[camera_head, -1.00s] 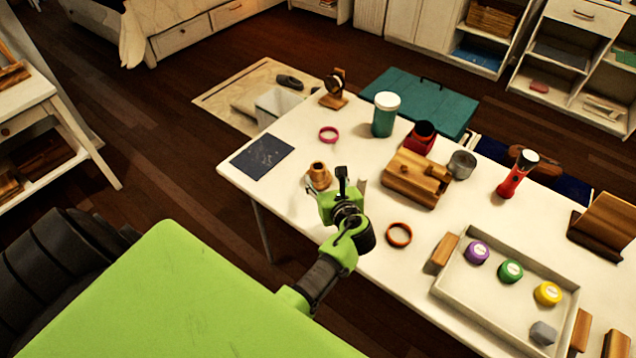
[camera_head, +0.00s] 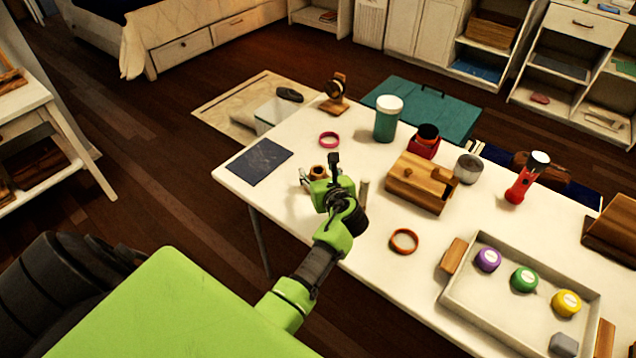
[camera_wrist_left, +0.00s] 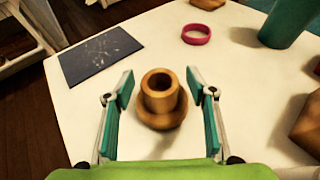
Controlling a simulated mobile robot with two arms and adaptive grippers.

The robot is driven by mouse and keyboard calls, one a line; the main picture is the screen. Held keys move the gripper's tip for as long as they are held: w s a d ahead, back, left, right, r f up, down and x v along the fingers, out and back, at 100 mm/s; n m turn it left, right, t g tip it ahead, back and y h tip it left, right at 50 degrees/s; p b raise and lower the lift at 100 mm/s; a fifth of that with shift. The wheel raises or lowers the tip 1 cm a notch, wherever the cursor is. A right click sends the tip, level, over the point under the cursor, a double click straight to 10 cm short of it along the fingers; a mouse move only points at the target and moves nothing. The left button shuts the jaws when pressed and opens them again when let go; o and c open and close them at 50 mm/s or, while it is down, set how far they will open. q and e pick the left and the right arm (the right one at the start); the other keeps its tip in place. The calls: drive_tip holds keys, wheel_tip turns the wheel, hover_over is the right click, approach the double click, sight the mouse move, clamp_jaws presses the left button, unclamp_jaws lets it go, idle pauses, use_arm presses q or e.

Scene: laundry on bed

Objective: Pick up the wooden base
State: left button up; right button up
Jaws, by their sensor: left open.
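The wooden base (camera_wrist_left: 162,103) is a small brown turned piece with a round foot and a hollow upright neck. It stands upright on the white table. In the head view the wooden base (camera_head: 318,169) is mostly hidden behind my left gripper (camera_head: 333,183). In the left wrist view my left gripper (camera_wrist_left: 159,88) is open, with one finger on each side of the base and a gap on both sides. My right gripper is not in view.
A dark blue flat sheet (camera_head: 260,161), a pink ring (camera_head: 329,140) and an orange ring (camera_head: 404,241) lie around the base. A wooden box (camera_head: 420,185) and a teal jar (camera_head: 387,119) stand farther right. The table surface close to the base is clear.

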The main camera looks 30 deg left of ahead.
use_arm(q)
drive_tip(key=c, duration=1.2)
